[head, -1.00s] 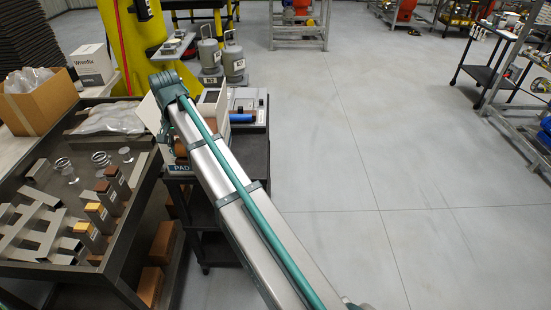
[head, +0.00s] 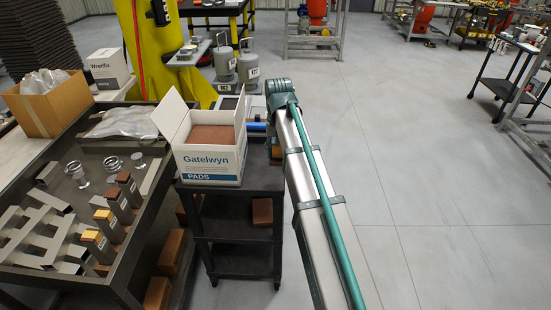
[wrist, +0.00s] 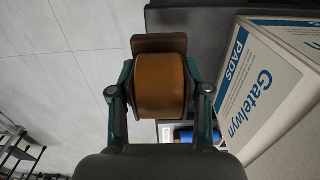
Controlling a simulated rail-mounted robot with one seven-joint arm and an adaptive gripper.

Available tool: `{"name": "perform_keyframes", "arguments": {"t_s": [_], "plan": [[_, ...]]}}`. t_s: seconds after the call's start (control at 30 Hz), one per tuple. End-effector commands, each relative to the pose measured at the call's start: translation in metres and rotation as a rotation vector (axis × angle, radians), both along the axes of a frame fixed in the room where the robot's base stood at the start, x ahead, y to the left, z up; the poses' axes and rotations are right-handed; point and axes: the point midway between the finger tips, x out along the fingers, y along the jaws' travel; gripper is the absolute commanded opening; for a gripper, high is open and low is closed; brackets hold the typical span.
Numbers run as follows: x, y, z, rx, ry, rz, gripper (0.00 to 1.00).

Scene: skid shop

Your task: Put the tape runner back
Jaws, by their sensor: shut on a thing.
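My gripper (wrist: 160,98) is shut on a brown thing with a rounded tan-orange face and a darker brown end. I take it to be the tape runner (wrist: 160,86). In the head view a small brown part of the tape runner (head: 276,151) shows beside my arm, by the right edge of the dark cart; most of it is hidden. In the wrist view it is held between both fingers, with the cart top (wrist: 195,18) beyond it and to the right. I cannot tell whether it touches the cart.
An open white Gatelwyn pads box (head: 213,165) stands on the dark cart (head: 230,192), close left of my arm; it also shows in the wrist view (wrist: 262,85). A blue roll (head: 256,127) lies behind it. A bench (head: 125,262) with metal parts is left.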

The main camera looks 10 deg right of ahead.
Motion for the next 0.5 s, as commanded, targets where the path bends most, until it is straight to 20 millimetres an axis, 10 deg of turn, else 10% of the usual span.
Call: {"name": "perform_keyframes", "arguments": {"t_s": [0.5], "plan": [[0.082, 0.000, -0.063, -0.001, 0.001, -0.002, 0.04]]}}
